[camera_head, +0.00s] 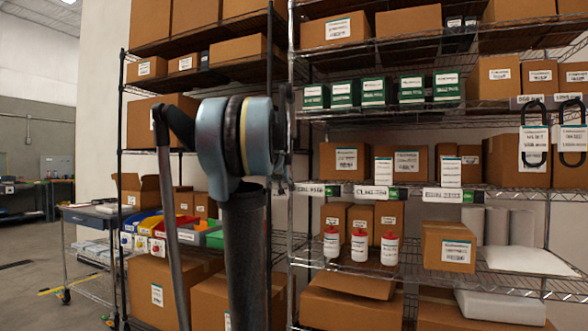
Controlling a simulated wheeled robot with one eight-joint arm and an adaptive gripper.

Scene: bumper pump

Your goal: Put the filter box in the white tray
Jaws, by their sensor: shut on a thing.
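My gripper is not visible; my arm crosses the middle of the view and hides part of the shelving behind it. I cannot tell which box is the filter box. Several green-and-white boxes (373,91) stand in a row on an upper shelf. A labelled cardboard box (448,246) sits on a lower shelf at the right. I cannot identify the white tray for certain. A flat white item (527,260) lies on that lower shelf, right of the cardboard box, and a white block-like item (503,306) is below it.
Wire shelving (430,195) with many cardboard boxes fills the right. Three white bottles with red caps (359,245) stand on a lower shelf. Coloured bins (213,233) are on the left rack. A grey cart (91,216) stands farther left, with open floor (30,285) beside it.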

